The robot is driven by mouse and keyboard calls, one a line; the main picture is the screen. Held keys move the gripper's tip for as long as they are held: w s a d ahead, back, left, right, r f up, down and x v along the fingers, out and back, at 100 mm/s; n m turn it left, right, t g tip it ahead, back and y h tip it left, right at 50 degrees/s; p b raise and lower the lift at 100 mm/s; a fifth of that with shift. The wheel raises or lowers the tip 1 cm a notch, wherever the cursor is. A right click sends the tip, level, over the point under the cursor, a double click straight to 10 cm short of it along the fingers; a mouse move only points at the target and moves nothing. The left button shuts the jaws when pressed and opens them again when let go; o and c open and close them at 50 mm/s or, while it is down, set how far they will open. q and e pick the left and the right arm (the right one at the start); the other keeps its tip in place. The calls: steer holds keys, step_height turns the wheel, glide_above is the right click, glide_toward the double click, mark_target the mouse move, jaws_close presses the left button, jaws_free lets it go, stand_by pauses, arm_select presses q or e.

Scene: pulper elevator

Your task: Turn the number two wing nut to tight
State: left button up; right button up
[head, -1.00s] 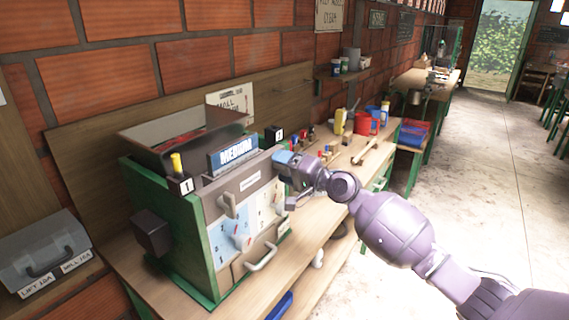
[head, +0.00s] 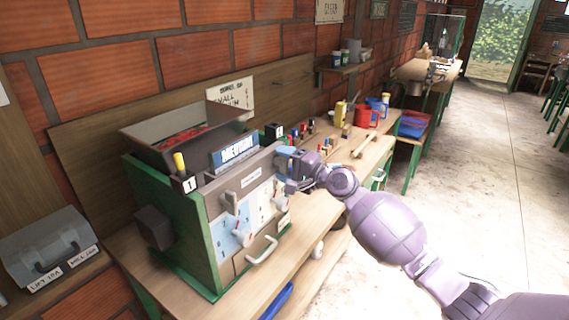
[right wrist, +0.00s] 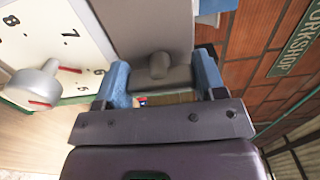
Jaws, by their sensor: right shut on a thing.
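The pulper (head: 170,215) is a green-sided machine with a grey and white front, on the bench at the left. A grey wing-like knob (head: 231,203) shows at the left of its upper front strip. My right gripper (head: 289,161) is at the strip's right end and covers that spot in the head view. In the right wrist view, the blue fingers of my right gripper (right wrist: 162,82) stand on both sides of a grey knob (right wrist: 158,66), which I take for the number two wing nut. Its angle and its number cannot be read. My left gripper is out of view.
A dial knob with a red mark (right wrist: 35,85) is close left of the gripper. A pale bar handle (head: 263,251) juts from the pulper's lower front. Small tools and a red mug (head: 366,116) stand further along the bench. The floor at right is clear.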

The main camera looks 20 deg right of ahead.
steer(key=o, duration=0.9)
steer(key=shift+s+d, duration=0.1)
steer(key=b+v, duration=0.1)
steer(key=v, duration=0.9)
steer(key=shift+s+d+b, duration=0.2)
steer(key=shift+s+b, duration=0.05)
steer(key=shift+b, duration=0.05)
